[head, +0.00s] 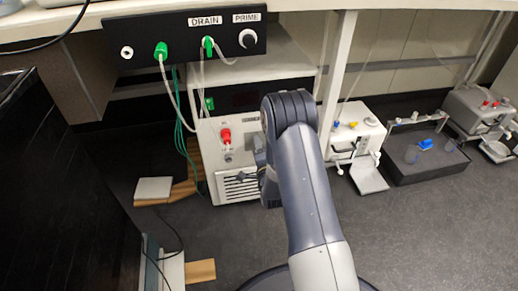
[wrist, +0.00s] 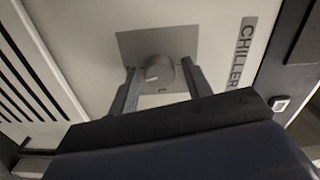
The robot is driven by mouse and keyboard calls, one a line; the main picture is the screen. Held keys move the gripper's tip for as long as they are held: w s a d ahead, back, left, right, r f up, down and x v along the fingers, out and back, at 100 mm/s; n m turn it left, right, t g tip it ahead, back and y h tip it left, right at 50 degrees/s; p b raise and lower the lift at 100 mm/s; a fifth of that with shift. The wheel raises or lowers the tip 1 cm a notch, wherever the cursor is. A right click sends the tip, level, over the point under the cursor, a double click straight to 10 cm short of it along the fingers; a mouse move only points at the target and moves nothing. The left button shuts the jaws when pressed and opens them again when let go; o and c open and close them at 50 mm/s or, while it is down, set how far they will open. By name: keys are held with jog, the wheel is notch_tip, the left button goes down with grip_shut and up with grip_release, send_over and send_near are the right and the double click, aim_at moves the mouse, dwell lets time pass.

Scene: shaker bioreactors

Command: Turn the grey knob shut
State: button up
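The grey knob (wrist: 160,71) sits on a square grey plate (wrist: 182,43) on the pale chiller front in the wrist view. A light pointer mark shows on its face. My gripper (wrist: 158,76) is open, with one finger on each side of the knob. Small gaps seem to show between the fingers and the knob; contact is hard to tell. In the head view my gripper (head: 262,165) is at the white chiller (head: 207,142), partly behind my arm. The grey knob cannot be made out there.
A "CHILLER" label (wrist: 243,52) lies right of the knob. In the head view a red fitting (head: 226,135) is left of my gripper. A black DRAIN/PRIME panel (head: 185,32) with tubes hangs above. White devices (head: 355,130) stand right. Dark floor is open at the right front.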

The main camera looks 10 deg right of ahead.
jog(key=c, duration=0.8)
jog(key=shift+n, duration=0.4)
jog(key=shift+f+n, duration=0.1)
jog(key=shift+n, duration=16.2)
